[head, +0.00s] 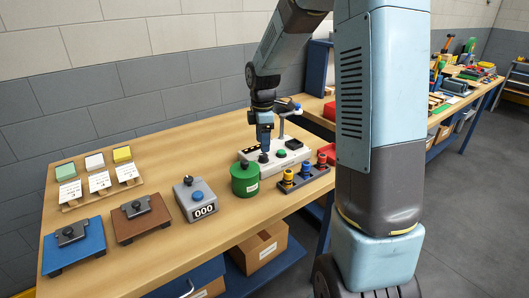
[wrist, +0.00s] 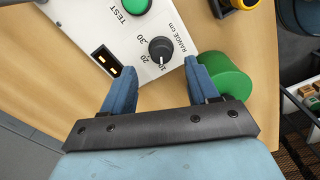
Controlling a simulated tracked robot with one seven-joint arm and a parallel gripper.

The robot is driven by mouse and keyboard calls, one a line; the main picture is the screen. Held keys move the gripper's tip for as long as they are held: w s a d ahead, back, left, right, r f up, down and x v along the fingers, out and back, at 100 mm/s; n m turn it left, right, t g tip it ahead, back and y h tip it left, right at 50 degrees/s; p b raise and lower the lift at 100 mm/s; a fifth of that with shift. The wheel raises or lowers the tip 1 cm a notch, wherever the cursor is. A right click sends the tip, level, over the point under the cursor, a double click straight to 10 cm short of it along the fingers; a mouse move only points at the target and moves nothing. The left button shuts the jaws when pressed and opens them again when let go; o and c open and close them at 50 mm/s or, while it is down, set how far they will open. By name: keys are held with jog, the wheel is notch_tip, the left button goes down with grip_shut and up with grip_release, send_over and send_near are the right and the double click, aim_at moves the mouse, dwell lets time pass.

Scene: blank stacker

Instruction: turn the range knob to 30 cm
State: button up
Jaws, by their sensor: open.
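The range knob (wrist: 160,49) is black and round, on the light grey test box (wrist: 105,22) in the wrist view. Labels 10, 20 and 30 and "RANGE cm" are printed around it. Its pale pointer mark appears to face the 10. My gripper (wrist: 160,66) is open, its blue fingers on either side of the knob in the picture, with nothing between them. Whether they touch it cannot be told. In the head view my gripper (head: 264,149) is right above the box (head: 292,158), pointing down. The knob is mostly hidden there.
A green canister (head: 245,180) stands close in front of the box. A rack of coloured plugs (head: 305,178) is at its right. A grey counter box (head: 196,199) is farther left. A green TEST button (wrist: 136,4) and a black socket (wrist: 106,60) are near the knob.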

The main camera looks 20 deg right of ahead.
aim_at(263, 154)
jog(key=shift+f, duration=2.5)
jog(key=c, duration=1)
